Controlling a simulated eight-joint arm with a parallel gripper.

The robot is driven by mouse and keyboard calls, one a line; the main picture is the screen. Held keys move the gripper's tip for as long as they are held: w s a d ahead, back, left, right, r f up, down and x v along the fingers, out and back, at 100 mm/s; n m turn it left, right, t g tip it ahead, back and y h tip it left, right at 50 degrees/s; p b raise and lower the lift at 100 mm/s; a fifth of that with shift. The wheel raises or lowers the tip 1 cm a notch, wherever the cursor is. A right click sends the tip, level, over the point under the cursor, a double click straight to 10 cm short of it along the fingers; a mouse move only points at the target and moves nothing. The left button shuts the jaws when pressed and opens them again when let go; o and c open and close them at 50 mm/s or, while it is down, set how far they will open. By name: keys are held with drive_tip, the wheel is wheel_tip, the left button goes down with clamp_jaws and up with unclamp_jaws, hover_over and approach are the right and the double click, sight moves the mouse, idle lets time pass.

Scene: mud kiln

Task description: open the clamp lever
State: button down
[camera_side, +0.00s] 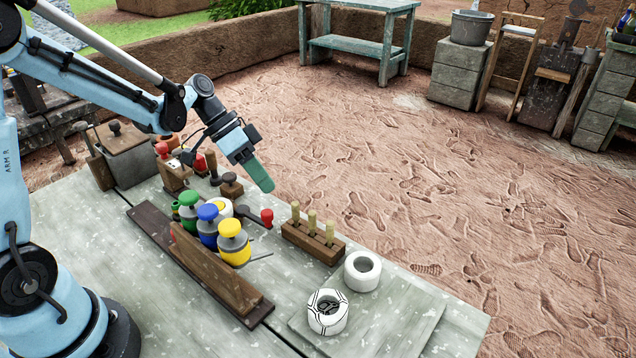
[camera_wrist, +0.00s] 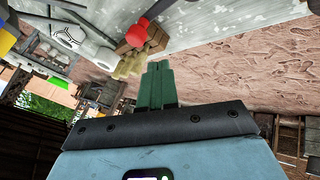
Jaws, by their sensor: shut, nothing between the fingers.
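A dark lever with a red knob (camera_side: 267,216) lies low across the table, just right of the jars; I take it for the clamp lever. Its base is partly hidden behind the jars. In the wrist view the red knob (camera_wrist: 137,32) is above and left of my fingertips, with a dark rod running up from it. My gripper (camera_side: 267,188) is above the knob and apart from it, its green fingers pointing down and right. The fingers also show in the wrist view (camera_wrist: 159,66), shut together and empty.
Jars with green, blue and yellow lids (camera_side: 233,242) stand left of the lever beside a brown wooden board (camera_side: 215,272). A wooden block with several pegs (camera_side: 312,242) is to the right. Two white rings (camera_side: 362,271) sit on a grey slab. More red knobs (camera_side: 199,162) stand farther back.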

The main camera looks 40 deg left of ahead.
drive_tip(key=w+a+r, duration=0.1)
drive_tip(key=a+r, duration=0.3)
drive_tip(key=r, duration=0.1)
drive_tip(key=shift+w+r, duration=0.25)
drive_tip(key=shift+w, duration=0.05)
drive_tip(key=shift+d, duration=0.1)
